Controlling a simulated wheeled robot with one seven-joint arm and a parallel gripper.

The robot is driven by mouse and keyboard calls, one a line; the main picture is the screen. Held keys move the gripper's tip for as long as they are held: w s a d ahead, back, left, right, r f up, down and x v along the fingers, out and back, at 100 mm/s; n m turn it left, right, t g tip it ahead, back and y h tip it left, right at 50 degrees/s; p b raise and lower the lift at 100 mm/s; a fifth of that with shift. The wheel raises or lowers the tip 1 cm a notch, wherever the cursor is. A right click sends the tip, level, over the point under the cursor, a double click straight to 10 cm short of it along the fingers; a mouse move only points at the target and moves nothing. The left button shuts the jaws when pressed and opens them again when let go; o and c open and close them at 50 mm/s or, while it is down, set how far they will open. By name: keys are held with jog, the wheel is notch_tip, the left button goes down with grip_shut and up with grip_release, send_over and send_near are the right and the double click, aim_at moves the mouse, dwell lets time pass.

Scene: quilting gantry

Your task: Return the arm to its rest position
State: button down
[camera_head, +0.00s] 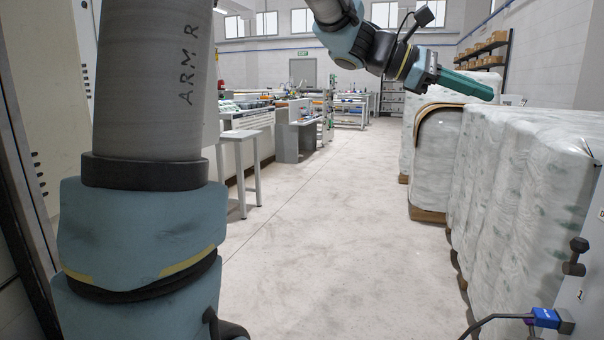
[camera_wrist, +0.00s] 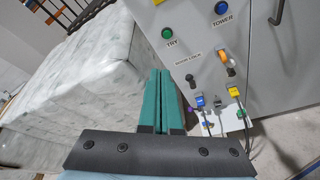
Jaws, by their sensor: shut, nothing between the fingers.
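My gripper (camera_head: 466,84) is stretched out at the upper right of the head view, in the air in front of the wrapped stacks. Its green fingers lie together, with nothing between them. In the wrist view my gripper (camera_wrist: 165,74) points up the picture, its two fingers side by side. Beyond the fingertips is a grey control panel (camera_wrist: 195,75), apart from them as far as I can tell. My arm's upper link and teal joint fill the left of the head view.
Plastic-wrapped stacks (camera_head: 530,180) line the right side. A blue plug (camera_head: 545,318) with a black cable is at the lower right. A grey table (camera_head: 240,136) and workbenches stand left of centre. The middle floor (camera_head: 340,220) is clear. The panel has a green button (camera_wrist: 167,33) and a blue button (camera_wrist: 222,7).

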jog(key=w+a+f+m+t+y, duration=0.25)
jog(key=a+f+y, duration=0.45)
jog(key=a+f, duration=1.1)
jog(key=s+a+f+m+t+y, duration=0.1)
jog(key=s+a+f+m+y, duration=0.15)
jog(key=a+f, duration=0.6)
jog(key=s+a+f+m+t+y, duration=0.15)
jog(key=a+f+m+y, duration=0.35)
jog(key=a, duration=0.6)
notch_tip(320, 180, up, 14)
jog(key=p, duration=1.5)
jog(key=shift+a+r+h+p, duration=0.2)
jog(key=shift+a+h+p, duration=0.1)
jog(key=shift+h+p, duration=0.1)
jog(key=shift+w, duration=0.1)
